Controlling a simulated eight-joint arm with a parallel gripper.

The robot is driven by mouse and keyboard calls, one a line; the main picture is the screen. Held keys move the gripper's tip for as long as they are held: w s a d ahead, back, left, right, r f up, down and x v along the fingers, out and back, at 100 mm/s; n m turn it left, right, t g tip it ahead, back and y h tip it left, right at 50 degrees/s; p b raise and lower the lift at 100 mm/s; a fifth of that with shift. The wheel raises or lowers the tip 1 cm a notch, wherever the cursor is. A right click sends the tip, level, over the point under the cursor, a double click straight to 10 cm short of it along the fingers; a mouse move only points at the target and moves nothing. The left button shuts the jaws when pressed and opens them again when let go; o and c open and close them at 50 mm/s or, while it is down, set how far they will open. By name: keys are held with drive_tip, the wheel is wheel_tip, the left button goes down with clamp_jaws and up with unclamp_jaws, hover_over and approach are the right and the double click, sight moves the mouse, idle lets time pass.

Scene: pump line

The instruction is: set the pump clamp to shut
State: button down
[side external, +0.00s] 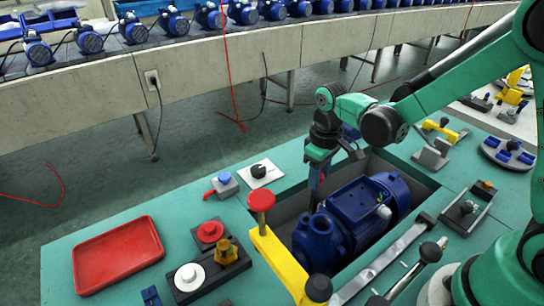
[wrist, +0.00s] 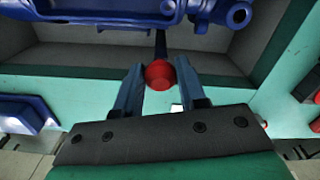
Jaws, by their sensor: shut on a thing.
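The blue pump (side external: 352,212) lies in a recess in the green bench; part of it also shows at the top of the wrist view (wrist: 110,8). My gripper (side external: 315,196) points down at the recess's far edge, beside the pump. In the wrist view, my gripper (wrist: 159,84) has its two fingers around a red ball knob (wrist: 159,74), shut on it. A dark lever (wrist: 161,46) runs from the knob towards the recess; I take this as the pump clamp's handle. In the side view the knob is mostly hidden by the fingers.
A yellow bar (side external: 280,262) with a red-topped post (side external: 261,200) stands at the recess's near left. A red tray (side external: 118,255), a black dial (side external: 259,171) and a red button (side external: 210,231) are further left. A black-knobbed lever (side external: 430,252) is at right.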

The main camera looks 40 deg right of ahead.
drive_tip(key=c, duration=0.5)
unclamp_jaws()
drive_tip(key=shift+s, duration=0.1)
drive_tip(key=shift+r, duration=2.8)
drive_tip(key=s+r+m+t, duration=0.3)
drive_tip(key=s+r+t, duration=0.2)
drive_tip(key=s+t, duration=0.1)
drive_tip(key=shift+s+r+t, duration=0.15)
drive_tip(key=shift+r+t, duration=0.1)
drive_tip(key=shift+t, duration=0.35)
